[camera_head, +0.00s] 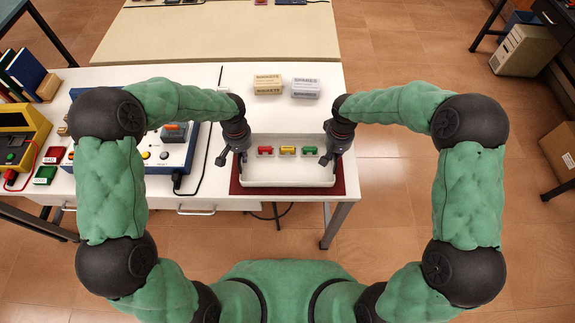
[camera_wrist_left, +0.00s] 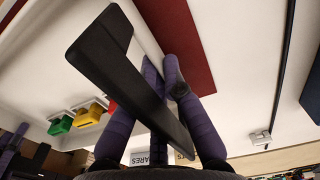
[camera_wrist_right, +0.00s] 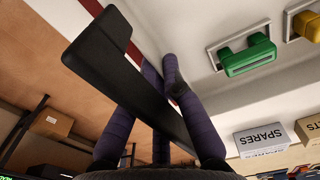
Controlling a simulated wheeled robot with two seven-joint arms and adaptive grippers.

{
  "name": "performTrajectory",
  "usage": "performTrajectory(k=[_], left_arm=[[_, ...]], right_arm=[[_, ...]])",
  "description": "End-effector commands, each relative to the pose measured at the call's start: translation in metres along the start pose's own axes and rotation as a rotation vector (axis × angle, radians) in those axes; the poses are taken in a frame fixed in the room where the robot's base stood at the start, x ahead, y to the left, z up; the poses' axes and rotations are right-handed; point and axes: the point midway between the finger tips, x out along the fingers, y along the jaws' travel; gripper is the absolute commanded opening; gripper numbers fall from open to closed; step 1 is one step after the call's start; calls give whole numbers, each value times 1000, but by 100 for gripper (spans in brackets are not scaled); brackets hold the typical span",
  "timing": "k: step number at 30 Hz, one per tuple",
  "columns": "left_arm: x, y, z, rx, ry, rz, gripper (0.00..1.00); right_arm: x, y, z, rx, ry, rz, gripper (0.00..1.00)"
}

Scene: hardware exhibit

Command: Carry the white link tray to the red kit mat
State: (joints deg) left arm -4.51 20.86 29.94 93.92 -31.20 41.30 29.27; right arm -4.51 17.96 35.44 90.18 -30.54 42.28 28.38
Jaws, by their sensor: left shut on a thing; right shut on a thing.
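The white link tray (camera_head: 290,180) is at the front of the white table, over the red kit mat (camera_head: 349,178). Mat shows along its front and sides; I cannot tell whether the tray touches it. A red link (camera_head: 265,150), a yellow link (camera_head: 287,150) and a green link (camera_head: 309,150) lie in a row inside. My left gripper (camera_head: 240,152) is shut on the tray's left wall; its fingers (camera_wrist_left: 163,68) show in the left wrist view. My right gripper (camera_head: 332,154) is shut on the right wall; its fingers (camera_wrist_right: 163,68) show in the right wrist view.
Two small boxes, one tan (camera_head: 268,85) and one marked SPARES (camera_head: 305,88), stand behind the tray. A blue-edged device (camera_head: 165,150) stands to its left, with a yellow device (camera_head: 22,130) farther left. The table's front and right edges are close to the mat.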

Motion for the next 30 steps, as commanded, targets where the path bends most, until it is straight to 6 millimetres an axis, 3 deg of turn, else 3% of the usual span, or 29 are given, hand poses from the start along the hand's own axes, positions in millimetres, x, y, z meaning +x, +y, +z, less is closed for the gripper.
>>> performTrajectory(k=[8,9,11,12,23,30], left_arm=[[14,0,-1,0,2,0,0],[14,0,0,0,1,0,14],[12,0,0,0,1,0,31],[12,0,0,0,1,0,32],[9,0,0,0,2,0,32],[-24,0,-1,0,5,0,32]], right_arm=[[14,0,0,0,1,0,0],[14,0,0,0,0,0,14],[13,0,0,0,0,0,31],[12,0,0,0,0,0,32],[12,0,0,0,0,0,32],[12,0,0,0,0,0,32]])
